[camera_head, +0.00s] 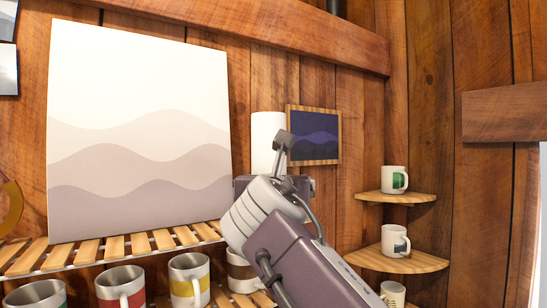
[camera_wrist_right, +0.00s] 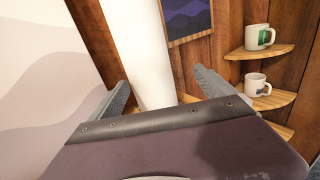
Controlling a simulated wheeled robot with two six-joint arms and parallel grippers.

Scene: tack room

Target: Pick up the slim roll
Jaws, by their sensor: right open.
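The slim roll looks like a white upright cylinder (camera_head: 268,135) standing at the right end of the slatted shelf, partly hidden behind my right gripper in the head view. My right gripper (camera_head: 280,150) is raised in front of it. In the right wrist view the white roll (camera_wrist_right: 142,50) rises between the two open fingers of the gripper (camera_wrist_right: 160,90), nearer the left finger. Whether the fingers reach around it or stop short of it, I cannot tell. The roll's base is hidden. My left gripper is not in view.
A large wave-pattern canvas (camera_head: 140,120) stands on the slatted shelf (camera_head: 120,246) left of the roll. A small framed dark picture (camera_head: 314,135) is just right of it. Several mugs, one with a yellow band (camera_head: 189,278), stand below. Corner shelves (camera_head: 398,262) at right hold more mugs.

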